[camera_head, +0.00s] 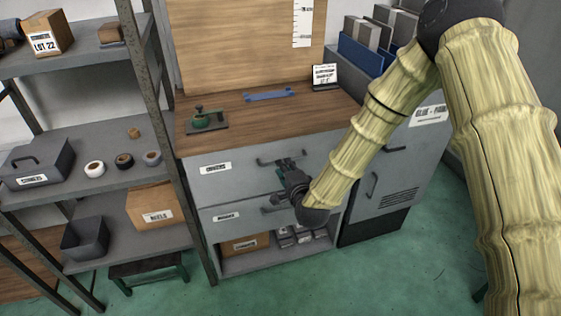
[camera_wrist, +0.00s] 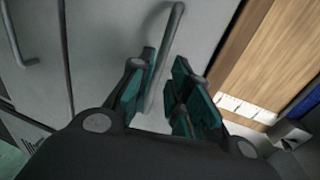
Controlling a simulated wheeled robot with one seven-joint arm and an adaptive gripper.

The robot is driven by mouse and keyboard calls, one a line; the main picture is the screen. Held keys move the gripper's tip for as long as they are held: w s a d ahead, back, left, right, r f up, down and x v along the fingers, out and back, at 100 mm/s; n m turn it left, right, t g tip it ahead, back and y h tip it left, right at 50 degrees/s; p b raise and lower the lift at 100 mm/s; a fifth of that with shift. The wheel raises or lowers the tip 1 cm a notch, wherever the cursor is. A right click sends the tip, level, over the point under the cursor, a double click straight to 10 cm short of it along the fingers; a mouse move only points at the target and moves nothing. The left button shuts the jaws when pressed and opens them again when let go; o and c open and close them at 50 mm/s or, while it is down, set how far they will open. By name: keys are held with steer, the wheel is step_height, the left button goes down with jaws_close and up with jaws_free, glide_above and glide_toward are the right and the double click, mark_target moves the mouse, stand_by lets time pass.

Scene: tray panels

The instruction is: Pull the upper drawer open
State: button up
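The upper drawer (camera_head: 235,169) is a grey front under the wooden top and looks flush with the cabinet. Its dark bar handle (camera_head: 265,161) is partly hidden by my gripper (camera_head: 284,166). In the wrist view, the grey handle (camera_wrist: 169,50) runs down between the two teal-padded fingers of my gripper (camera_wrist: 165,92). The fingers are apart, one on each side of the bar. The left finger lies close to the bar; I cannot tell whether it touches. A clearer gap shows on the right side.
The lower drawer (camera_head: 232,215) has its own handle, which also shows in the wrist view (camera_wrist: 18,40). An open shelf with a carton (camera_head: 243,244) is below. A green tool (camera_head: 203,120) and a blue piece (camera_head: 268,95) lie on the worktop. A shelf rack (camera_head: 155,100) stands left.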

steer(key=shift+x, duration=2.4)
jaws_close()
